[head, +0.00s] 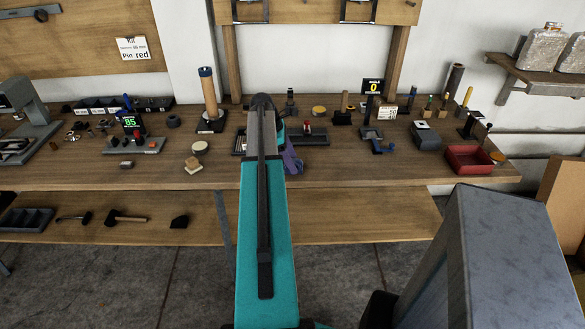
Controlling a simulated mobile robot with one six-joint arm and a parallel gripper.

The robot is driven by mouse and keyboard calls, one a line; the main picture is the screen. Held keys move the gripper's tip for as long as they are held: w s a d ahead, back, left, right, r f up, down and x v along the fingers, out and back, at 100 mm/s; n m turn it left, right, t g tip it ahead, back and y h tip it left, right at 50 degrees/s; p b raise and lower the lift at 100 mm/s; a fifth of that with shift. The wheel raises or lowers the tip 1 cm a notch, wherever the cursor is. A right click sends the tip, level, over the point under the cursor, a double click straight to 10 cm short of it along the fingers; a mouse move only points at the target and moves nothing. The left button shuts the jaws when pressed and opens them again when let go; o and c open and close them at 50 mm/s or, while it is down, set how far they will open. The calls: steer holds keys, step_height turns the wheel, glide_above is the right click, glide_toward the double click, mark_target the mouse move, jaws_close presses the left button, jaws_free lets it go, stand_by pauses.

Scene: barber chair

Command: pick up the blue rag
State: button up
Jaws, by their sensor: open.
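A crumpled blue-purple cloth (292,160), which looks like the blue rag, lies on the wooden workbench (340,170) near its front edge, just right of my arm. My arm hides its left part. My teal and grey arm reaches out over the bench. My gripper's fingers are hidden behind the arm, so I cannot tell how far they are from the cloth or whether they touch it.
A black tray (312,136) stands behind the cloth. A lower shelf (350,218) runs below. Bare bench lies right of the cloth.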

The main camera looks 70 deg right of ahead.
mark_target(297, 162)
steer(key=c, duration=1.1)
steer(key=shift+r, duration=0.2)
steer(key=shift+r+b, duration=0.5)
steer(key=shift+r, duration=1)
steer(key=s+a, duration=0.2)
steer(key=a, duration=0.2)
steer(key=s+a+r+b, duration=0.1)
steer(key=s+a, duration=0.2)
steer(key=a, duration=0.2)
steer(key=s+a+b, duration=0.1)
steer(key=s+a, duration=0.1)
steer(key=a, duration=0.3)
steer(key=shift+s+r, duration=0.3)
